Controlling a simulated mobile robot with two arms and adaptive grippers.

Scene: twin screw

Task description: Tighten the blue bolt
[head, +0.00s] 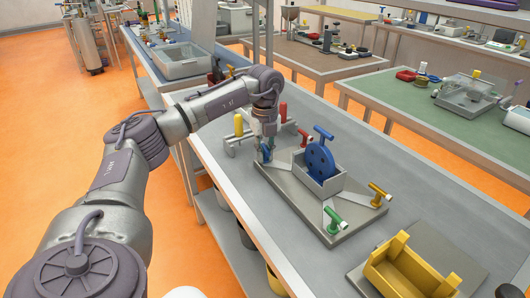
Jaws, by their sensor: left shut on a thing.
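The blue bolt (264,153) is at the left corner of a grey fixture plate (310,218) and is partly hidden. My left gripper (265,146) reaches down over it and is shut on it; the fingertips are small and hard to make out. A red bolt (304,138), a yellow bolt (379,194) and a green bolt (334,219) stand at the other corners. A grey box (320,187) in the plate's middle holds a blue disc (320,160), with a blue T-handle (323,133) above it. My right gripper is out of view.
A yellow bracket (405,268) lies on the bench (235,190) at the near right. A stand with yellow and red handles (283,112) is close behind my left gripper.

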